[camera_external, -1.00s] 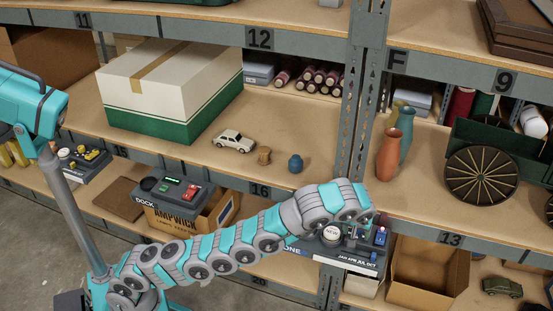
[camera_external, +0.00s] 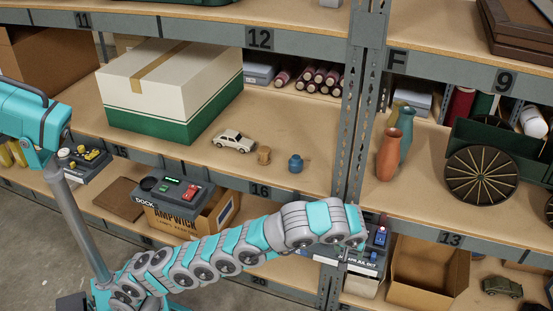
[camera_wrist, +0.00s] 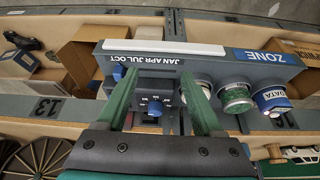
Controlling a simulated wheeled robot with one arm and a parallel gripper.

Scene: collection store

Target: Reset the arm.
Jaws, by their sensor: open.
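My arm (camera_external: 215,255) stretches from the lower left toward the grey control panel in front of the shelf post. My gripper (camera_wrist: 158,82) is open in the wrist view, its two green fingers apart with nothing held. Between and beyond the fingers is the panel (camera_wrist: 215,68), marked ZONE and JAN APR JUL OCT, seen upside down. A blue knob (camera_wrist: 155,108) on the panel shows between the fingers; I cannot tell whether they touch it. In the external view, the wrist hides the fingertips and much of the panel (camera_external: 370,262).
A post (camera_external: 349,150) stands just behind my wrist. Shelf edges 16 and 13 run beside it. An open cardboard box (camera_external: 423,268) is right of the panel. A toy car (camera_external: 234,142), small blue pot (camera_external: 295,163) and orange vase (camera_external: 389,155) stand above.

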